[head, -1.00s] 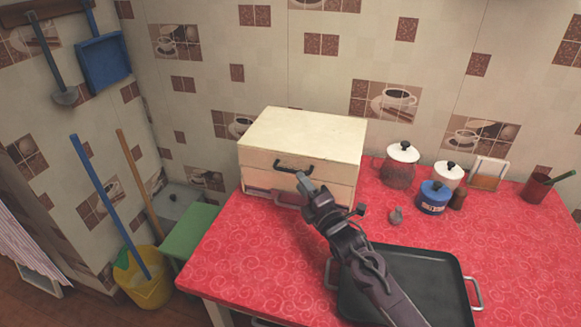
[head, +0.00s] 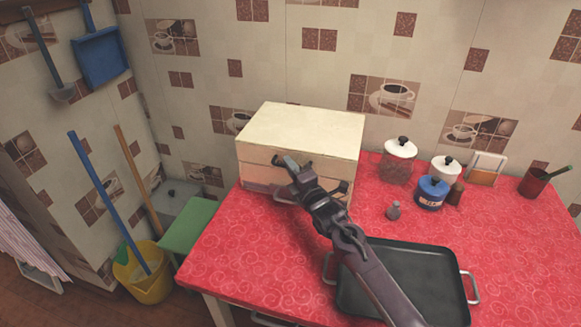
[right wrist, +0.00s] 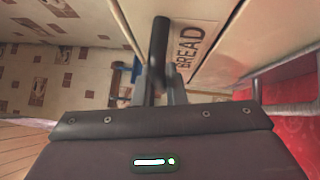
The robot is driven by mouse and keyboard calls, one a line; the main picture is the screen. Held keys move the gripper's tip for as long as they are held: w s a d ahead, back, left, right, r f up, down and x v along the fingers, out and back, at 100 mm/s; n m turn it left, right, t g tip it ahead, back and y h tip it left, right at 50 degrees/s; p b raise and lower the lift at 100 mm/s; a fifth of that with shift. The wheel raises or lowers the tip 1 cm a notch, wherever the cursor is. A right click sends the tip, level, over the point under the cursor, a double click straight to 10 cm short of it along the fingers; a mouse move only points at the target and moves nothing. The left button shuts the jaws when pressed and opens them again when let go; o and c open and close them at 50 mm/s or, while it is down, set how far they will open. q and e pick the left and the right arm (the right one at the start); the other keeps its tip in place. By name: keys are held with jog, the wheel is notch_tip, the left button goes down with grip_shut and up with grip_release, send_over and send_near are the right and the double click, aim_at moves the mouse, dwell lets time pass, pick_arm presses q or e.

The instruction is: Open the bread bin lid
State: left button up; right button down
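The bread bin (head: 310,130) is a cream box at the back left of the red counter, its lid down. A dark handle (head: 277,160) is on its front; my right gripper hides much of it. In the right wrist view the dark handle (right wrist: 159,45) stands between the two grey fingers of my right gripper (right wrist: 160,85). They sit close on both sides of it, shut on it. The BREAD lettering (right wrist: 190,50) on the bin's front is beside it. In the head view my right gripper (head: 293,168) reaches the bin's front. My left gripper is not in view.
A black tray (head: 400,285) lies under my right arm on the red counter (head: 245,240). Right of the bin stand white-lidded jars (head: 400,150), a blue tin (head: 432,193) and a small shaker (head: 393,211). A green stool (head: 190,228) and yellow bucket (head: 148,283) are at the left.

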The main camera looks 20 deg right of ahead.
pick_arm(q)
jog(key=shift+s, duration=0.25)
